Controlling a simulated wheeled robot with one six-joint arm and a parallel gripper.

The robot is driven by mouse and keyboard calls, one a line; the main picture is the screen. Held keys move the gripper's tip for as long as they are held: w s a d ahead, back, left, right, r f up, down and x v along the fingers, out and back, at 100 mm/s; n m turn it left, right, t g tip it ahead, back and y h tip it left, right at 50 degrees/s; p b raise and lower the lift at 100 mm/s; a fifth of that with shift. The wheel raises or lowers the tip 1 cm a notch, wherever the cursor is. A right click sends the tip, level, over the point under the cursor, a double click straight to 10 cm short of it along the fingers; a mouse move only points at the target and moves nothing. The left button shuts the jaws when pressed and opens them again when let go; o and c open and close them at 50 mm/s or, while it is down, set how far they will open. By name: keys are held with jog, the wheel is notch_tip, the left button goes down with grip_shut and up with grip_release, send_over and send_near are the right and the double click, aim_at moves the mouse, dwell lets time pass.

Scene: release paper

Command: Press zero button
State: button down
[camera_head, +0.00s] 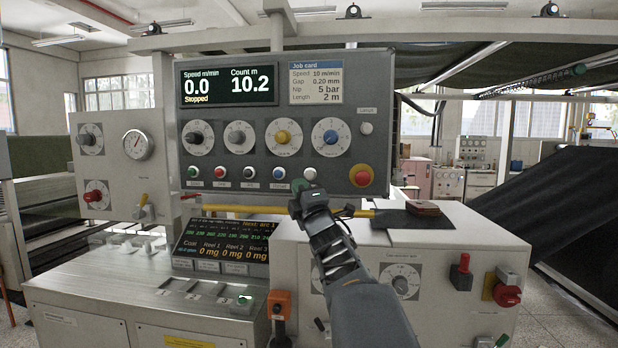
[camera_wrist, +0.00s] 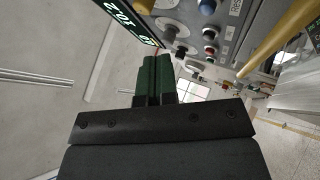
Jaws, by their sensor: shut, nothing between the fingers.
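The grey control panel (camera_head: 330,110) carries a row of small buttons: green (camera_head: 193,172), red (camera_head: 220,172), black (camera_head: 248,173), blue (camera_head: 279,173) and white (camera_head: 310,173). Their labels are too small to read surely, so I cannot tell which is the zero button. The display (camera_head: 228,85) reads speed 0.0, Stopped, and count 10.2. My gripper (camera_head: 308,192) is shut and empty, just below the white button; contact with the panel cannot be judged. In the wrist view its green fingers (camera_wrist: 153,75) are together, with the panel's knobs and buttons beyond.
A red emergency knob (camera_head: 361,176) sits right of the button row. Four dials, including yellow (camera_head: 283,136) and blue (camera_head: 331,136) ones, are above it. A yellow bar (camera_head: 262,209) runs below the panel. A red object (camera_head: 422,208) lies on the cabinet top at right.

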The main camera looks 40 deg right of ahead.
aim_at(307, 178)
jog(key=shift+s+d+r+n+y, duration=0.1)
jog(key=shift+r+n+y, duration=0.2)
jog(key=shift+n+y, duration=0.1)
jog(key=w+d+p, duration=0.5)
jog(key=w+d, duration=0.1)
jog(key=shift+w+p, duration=0.2)
jog(key=shift+p, duration=0.15)
jog(key=shift+d, duration=0.1)
dwell(2.2)
jog(key=shift+w+d+f, duration=0.1)
jog(key=shift+w+d, duration=0.1)
jog(key=shift+w, duration=0.05)
